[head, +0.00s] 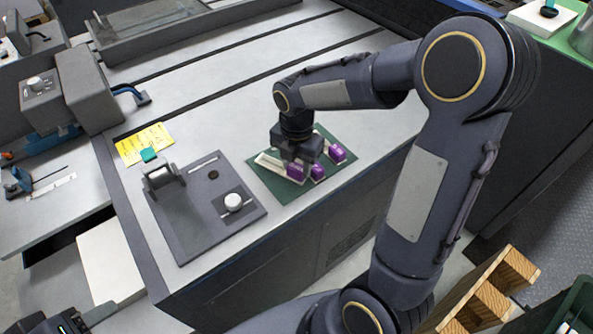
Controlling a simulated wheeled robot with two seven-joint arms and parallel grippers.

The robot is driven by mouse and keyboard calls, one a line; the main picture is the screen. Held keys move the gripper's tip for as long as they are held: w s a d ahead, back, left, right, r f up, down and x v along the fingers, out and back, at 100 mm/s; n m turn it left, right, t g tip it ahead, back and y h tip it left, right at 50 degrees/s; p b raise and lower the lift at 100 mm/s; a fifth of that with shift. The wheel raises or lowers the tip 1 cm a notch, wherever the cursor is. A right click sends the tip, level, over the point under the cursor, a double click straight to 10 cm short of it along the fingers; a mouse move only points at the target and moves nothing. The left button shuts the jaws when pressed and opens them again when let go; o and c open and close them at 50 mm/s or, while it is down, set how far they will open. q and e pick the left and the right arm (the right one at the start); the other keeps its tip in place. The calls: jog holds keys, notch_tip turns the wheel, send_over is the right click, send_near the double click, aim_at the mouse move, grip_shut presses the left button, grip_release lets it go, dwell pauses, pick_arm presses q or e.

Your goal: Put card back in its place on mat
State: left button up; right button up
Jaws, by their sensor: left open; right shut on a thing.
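A green mat (284,190) lies on the grey bench top. Pale, strip-like cards with purple ends sit on or just over it. One purple end (337,152) is at the right, one (318,173) in the middle and one (295,173) at the left. A pale strip (267,160) shows left of my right gripper (298,158). My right gripper points down over the mat, shut on a card. Its fingers hide the grip, so I cannot tell which card it is or whether it touches the mat. My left gripper is not in view.
A grey plate (190,232) with a white knob (233,202) is left of the mat. A yellow note (144,143) with a teal block (148,154) lies behind it. Grey machinery (85,90) stands at the left. The bench behind the mat is clear.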

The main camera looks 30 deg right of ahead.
jog(key=shift+f, duration=1.45)
jog(key=shift+f+b, duration=0.2)
jog(key=shift+b, duration=0.1)
jog(key=o, duration=1.1)
jog(key=shift+c, duration=0.2)
